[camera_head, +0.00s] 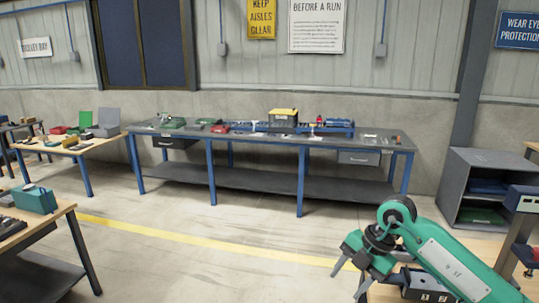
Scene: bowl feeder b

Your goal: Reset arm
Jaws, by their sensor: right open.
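My right arm (450,268) is green and comes in from the lower right corner. My right gripper (349,281) hangs at its end, pointing down, with its two dark fingers apart and nothing seen between them. It is over the left end of a wooden-topped bench (382,293) at the bottom right. A dark block-like thing with white number labels (425,284) is on that bench, partly hidden by my arm. My left arm and left gripper are not in view.
A long blue-legged workbench (240,137) with tools stands along the back wall. Wooden tables stand at the left (100,144) and lower left (62,209). A grey open cabinet (483,156) is at the right. The floor (220,275) between them is clear, with a yellow line.

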